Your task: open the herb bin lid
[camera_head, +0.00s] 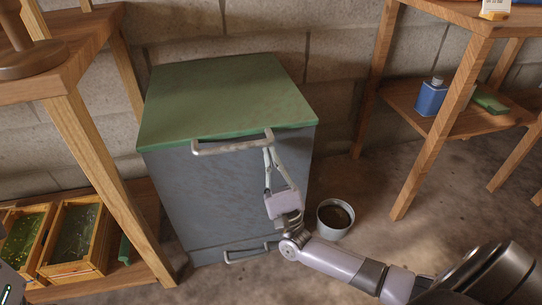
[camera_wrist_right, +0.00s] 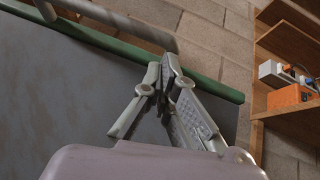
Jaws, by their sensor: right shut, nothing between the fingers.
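The herb bin is a grey-blue box (camera_head: 205,195) against the block wall. Its green lid (camera_head: 225,95) lies flat and closed on top. A metal bar handle (camera_head: 225,147) runs along the lid's front edge, and it also shows in the right wrist view (camera_wrist_right: 125,24). My right gripper (camera_head: 267,150) points up in front of the bin, at the right end of the lid handle. In the right wrist view its fingertips (camera_wrist_right: 170,62) are together with nothing between them, just below the handle. Whether they touch the handle I cannot tell. My left gripper is not clearly in view.
A lower handle (camera_head: 247,253) sits near the bin's base. A wooden shelf (camera_head: 450,110) with a blue bottle (camera_head: 431,98) is at right. A wooden bench (camera_head: 75,60) and crates (camera_head: 75,240) are at left.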

